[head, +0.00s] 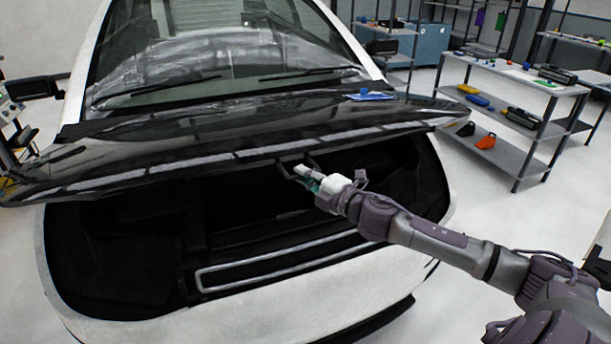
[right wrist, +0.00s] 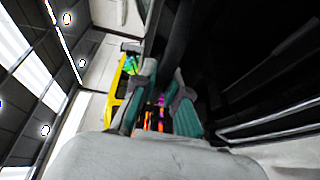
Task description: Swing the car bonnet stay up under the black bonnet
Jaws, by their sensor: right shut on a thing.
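The black bonnet (head: 130,162) is raised a little above the white car's open front bay, with a dark gap under its front edge. My right gripper (head: 297,168) is at the middle of that edge and shut on it; in the right wrist view its teal-padded fingers (right wrist: 160,103) sit either side of the dark edge. The exact contact is hard to see. A pale bar frame (head: 290,263) lies low along the front of the bay; whether it is the stay I cannot tell. No raised stay is visible under the bonnet. My left gripper is out of view.
The windscreen (head: 225,45) stands behind the bonnet. A small blue item (head: 370,95) lies near the bonnet's rear right. A grey shelf (head: 510,82) with tools and an orange item (head: 486,142) stands at the right. The floor between car and shelf is clear.

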